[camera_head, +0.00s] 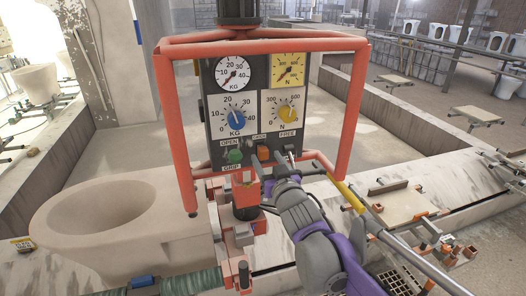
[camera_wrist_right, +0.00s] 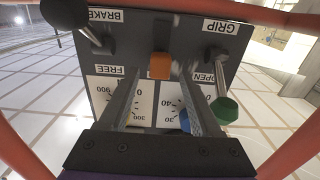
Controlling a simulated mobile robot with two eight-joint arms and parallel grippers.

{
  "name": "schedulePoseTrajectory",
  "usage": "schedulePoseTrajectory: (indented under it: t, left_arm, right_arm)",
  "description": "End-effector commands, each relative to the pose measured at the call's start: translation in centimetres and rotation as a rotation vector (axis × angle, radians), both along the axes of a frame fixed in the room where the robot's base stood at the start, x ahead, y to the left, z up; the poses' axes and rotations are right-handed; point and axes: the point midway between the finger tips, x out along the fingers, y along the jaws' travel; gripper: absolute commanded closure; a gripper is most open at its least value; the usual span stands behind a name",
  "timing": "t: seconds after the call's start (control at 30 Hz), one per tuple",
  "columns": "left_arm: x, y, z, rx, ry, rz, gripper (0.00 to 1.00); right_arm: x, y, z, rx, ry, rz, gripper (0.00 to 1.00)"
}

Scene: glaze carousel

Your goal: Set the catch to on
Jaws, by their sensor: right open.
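The dark control panel (camera_head: 213,100) hangs inside an orange tube frame. The small orange lever (camera_head: 263,153) sits low on it, between the green GRIP knob (camera_head: 235,156) and the lever under FREE; I take the orange one to be the catch. The label above it is too small to read, and I cannot tell its position. My right gripper (camera_head: 272,168) is just below it. In the right wrist view, upside down, the orange lever (camera_wrist_right: 160,66) shows in line with the gap between the open, empty fingers (camera_wrist_right: 161,88); touching is not clear. My left gripper is not in view.
The black-ball BRAKE lever (camera_wrist_right: 65,12) and green knob (camera_wrist_right: 225,108) flank the gripper closely. Orange frame tubes (camera_head: 178,140) stand around the panel. A large pale ceramic bowl (camera_head: 70,235) is at left; a bench with fittings (camera_head: 400,205) is at right.

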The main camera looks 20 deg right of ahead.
Motion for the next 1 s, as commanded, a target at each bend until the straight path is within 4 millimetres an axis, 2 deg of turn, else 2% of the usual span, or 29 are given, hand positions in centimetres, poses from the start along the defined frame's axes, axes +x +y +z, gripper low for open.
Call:
schedulePoseTrajectory:
  t: [0.1, 0.3, 0.67, 1.0]
  left_arm:
    - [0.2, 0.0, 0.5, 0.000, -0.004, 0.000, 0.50]
    - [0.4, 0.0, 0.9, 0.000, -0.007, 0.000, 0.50]
    - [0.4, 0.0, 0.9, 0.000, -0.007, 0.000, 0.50]
    - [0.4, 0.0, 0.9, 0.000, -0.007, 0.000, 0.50]
  right_arm:
    - [2.0, 0.1, 0.1, 0.001, -0.001, 0.000, 0.35]
    - [3.7, 0.1, 0.0, 0.000, 0.000, 0.000, 0.35]
    - [4.0, 0.1, -0.1, 0.000, 0.001, 0.000, 0.37]
    - [4.0, 0.1, -0.1, 0.000, 0.001, 0.000, 0.98]
